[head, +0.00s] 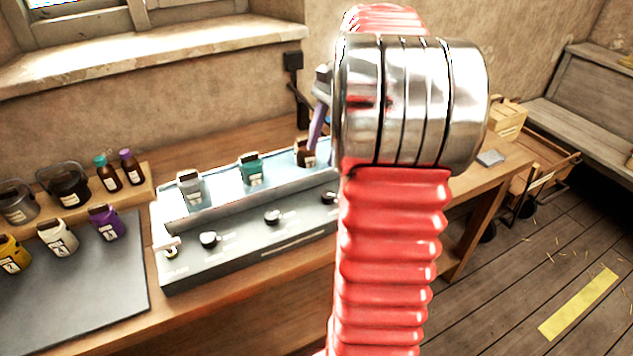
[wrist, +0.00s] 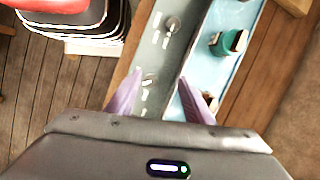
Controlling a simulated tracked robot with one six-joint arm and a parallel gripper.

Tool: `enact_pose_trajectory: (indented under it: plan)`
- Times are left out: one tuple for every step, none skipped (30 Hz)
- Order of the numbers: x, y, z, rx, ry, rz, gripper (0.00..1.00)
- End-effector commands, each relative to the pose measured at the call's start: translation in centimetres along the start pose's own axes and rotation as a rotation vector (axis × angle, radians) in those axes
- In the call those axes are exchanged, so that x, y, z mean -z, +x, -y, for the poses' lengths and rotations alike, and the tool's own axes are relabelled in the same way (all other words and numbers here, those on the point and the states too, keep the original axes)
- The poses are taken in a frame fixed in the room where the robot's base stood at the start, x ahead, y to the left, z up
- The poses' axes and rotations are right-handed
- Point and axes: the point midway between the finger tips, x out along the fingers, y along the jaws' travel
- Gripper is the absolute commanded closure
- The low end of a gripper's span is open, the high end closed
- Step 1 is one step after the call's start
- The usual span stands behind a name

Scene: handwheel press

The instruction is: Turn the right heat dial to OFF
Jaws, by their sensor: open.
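The right heat dial (head: 328,197) is a dark knob with a pale marking, at the right end of the grey sloped panel front (head: 180,268). It is close beside my arm in the head view. In the wrist view the dial (wrist: 148,80) lies below and between my fingers, small and blurred, so I cannot read its setting. My gripper (wrist: 160,78) is open and empty, with purple fingers apart. In the head view only one finger of the gripper (head: 314,135) shows, above the brown jar (head: 304,154); the rest is behind my red arm.
The middle dial (head: 272,216) and left dial (head: 208,240) sit on the same panel. A teal jar (head: 250,170) and a grey jar (head: 190,187) stand on the pale blue top. Several jars and bottles stand at the left. A wooden box (head: 508,120) is at the right.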

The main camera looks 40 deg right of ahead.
Motion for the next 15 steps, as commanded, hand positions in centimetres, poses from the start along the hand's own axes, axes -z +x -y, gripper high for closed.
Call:
enact_pose_trajectory:
  plan:
    - [1.9, 0.1, -0.3, -0.001, 0.058, 0.022, 0.53]
    - [2.8, 0.1, -0.4, -0.001, 0.088, 0.032, 0.53]
    - [3.9, 0.0, -0.7, -0.001, 0.128, 0.047, 0.53]
    - [4.6, 0.0, -0.9, -0.001, 0.153, 0.057, 0.53]
    - [5.3, 0.0, -1.0, 0.0, 0.177, 0.065, 0.53]
    - [6.0, 0.0, -1.2, 0.0, 0.203, 0.076, 0.53]
    - [6.5, 0.0, -1.4, 0.0, 0.22, 0.083, 0.53]
    - [6.9, 0.0, -1.5, 0.0, 0.234, 0.088, 0.53]
    - [7.2, 0.0, -1.6, 0.0, 0.246, 0.093, 0.53]
    - [7.4, 0.0, -1.6, 0.0, 0.253, 0.095, 0.53]
    - [7.5, 0.0, -1.6, 0.0, 0.258, 0.098, 0.53]
    - [7.6, 0.0, -1.7, 0.0, 0.261, 0.099, 0.53]
    - [7.7, 0.0, -1.7, 0.0, 0.262, 0.1, 0.53]
    - [7.6, 0.0, -1.7, 0.0, 0.262, 0.1, 0.53]
    - [7.6, 0.0, -1.7, 0.0, 0.262, 0.1, 0.53]
